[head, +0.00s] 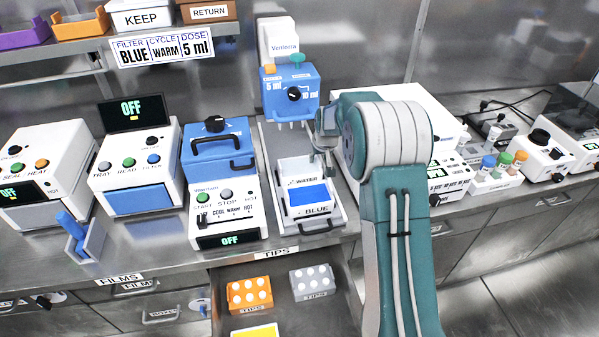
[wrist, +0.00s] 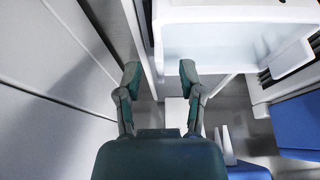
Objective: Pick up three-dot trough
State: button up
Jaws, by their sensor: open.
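No trough with three readable dots shows. A white open trough marked WATER (head: 303,172) stands on the bench in the head view, behind a blue panel labelled BLUE (head: 308,196). In the wrist view a pale open-topped white container (wrist: 235,45) lies at the upper right; I cannot tell whether it is the same trough. My gripper (head: 322,155) is just above the right side of the WATER trough in the head view. In the wrist view my gripper (wrist: 160,80) has its two fingers apart with nothing between them. The right finger is close to the container's near left corner.
A blue dispenser (head: 290,92) with a dial stands behind the trough. A white box with START and STOP buttons (head: 228,212) is to its left. An open drawer below holds an orange tip rack (head: 249,294) and a grey one (head: 313,283). A white machine is close on the right.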

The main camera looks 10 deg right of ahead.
jog(key=shift+w+f, duration=0.25)
jog(key=shift+f, duration=0.45)
grip_shut()
